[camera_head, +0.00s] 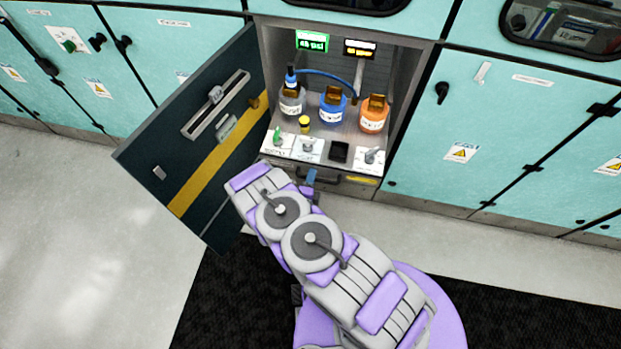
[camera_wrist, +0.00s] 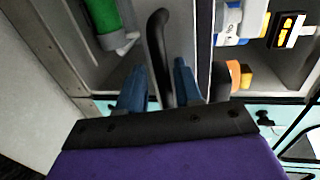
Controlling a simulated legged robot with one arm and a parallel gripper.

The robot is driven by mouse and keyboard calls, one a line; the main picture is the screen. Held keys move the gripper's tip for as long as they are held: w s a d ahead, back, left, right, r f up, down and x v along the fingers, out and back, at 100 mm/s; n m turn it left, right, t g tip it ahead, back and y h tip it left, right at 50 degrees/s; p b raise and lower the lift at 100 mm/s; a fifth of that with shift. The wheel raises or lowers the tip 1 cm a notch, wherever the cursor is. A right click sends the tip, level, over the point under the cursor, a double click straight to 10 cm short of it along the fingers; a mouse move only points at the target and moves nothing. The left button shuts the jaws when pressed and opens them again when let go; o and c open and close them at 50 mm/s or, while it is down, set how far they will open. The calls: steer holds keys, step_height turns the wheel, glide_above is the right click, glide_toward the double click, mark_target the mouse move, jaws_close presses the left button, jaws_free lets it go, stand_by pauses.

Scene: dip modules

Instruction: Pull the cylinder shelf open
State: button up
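The cylinder shelf (camera_head: 320,132) sits inside the open cabinet and carries a grey, a blue and an orange-topped cylinder. A black handle (camera_wrist: 157,40) shows in the wrist view; in the head view it lies low on the shelf front and is partly hidden by my arm. My gripper (camera_wrist: 158,82) has one blue finger on each side of the handle, with visible gaps between fingers and bar. In the head view a blue fingertip (camera_head: 310,177) shows just in front of the shelf front.
The dark cabinet door (camera_head: 190,150) with a yellow stripe stands open on the left, close to my arm. Valves and switches (camera_head: 308,149) line the shelf's front panel. Closed teal cabinets (camera_head: 520,130) flank the opening. The floor (camera_head: 500,250) at right is clear.

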steer(key=shift+r, duration=0.1)
steer(key=shift+s+a, duration=0.15)
steer(key=shift+s, duration=0.1)
steer(key=p+v, duration=0.2)
steer(key=v, duration=1.4)
steer(key=shift+s, duration=0.35)
steer(key=shift+a, duration=0.2)
